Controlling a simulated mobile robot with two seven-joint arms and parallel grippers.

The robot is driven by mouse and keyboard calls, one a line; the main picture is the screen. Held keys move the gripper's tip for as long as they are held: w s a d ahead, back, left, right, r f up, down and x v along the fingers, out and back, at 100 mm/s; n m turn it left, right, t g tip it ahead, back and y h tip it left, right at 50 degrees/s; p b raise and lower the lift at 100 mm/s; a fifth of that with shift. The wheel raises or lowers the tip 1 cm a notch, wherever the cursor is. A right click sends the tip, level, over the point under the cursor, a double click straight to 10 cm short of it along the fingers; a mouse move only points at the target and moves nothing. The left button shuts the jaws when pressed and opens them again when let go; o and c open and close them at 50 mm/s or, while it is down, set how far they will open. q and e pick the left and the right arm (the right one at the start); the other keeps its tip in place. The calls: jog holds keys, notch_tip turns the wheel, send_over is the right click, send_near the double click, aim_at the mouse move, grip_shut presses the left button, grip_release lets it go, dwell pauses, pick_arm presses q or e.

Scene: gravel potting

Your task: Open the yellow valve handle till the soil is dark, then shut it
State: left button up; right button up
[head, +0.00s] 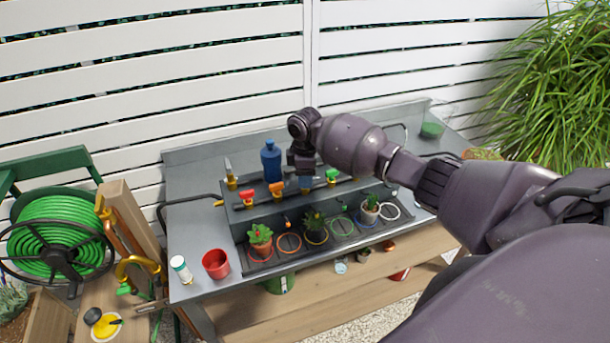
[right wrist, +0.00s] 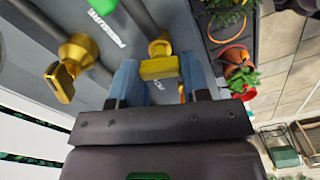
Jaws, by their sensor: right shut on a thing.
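In the right wrist view, the yellow valve handle (right wrist: 160,67) sits between the blue-tipped fingers of my right gripper (right wrist: 158,75), which is shut on it. In the head view my right gripper (head: 306,182) reaches down onto the valve row and hides the yellow handle. A cactus-like plant (head: 315,222) stands inside a yellow ring in front of the row. Its soil is too small to judge as dark or light. My left gripper is not in view.
A red handle (head: 247,195), an orange handle (head: 276,188) and a green handle (head: 332,175) flank the gripper. A blue bottle (head: 271,162) stands close behind. A red-flowered plant (head: 260,234), red cup (head: 215,263) and white bottle (head: 181,268) are toward the left.

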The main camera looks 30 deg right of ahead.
jog(key=shift+r+n, duration=0.1)
jog(key=shift+n, duration=1.8)
jog(key=o, duration=0.9)
notch_tip(320, 180, up, 11)
jog(key=shift+f+b, duration=0.1)
jog(key=shift+b, duration=0.35)
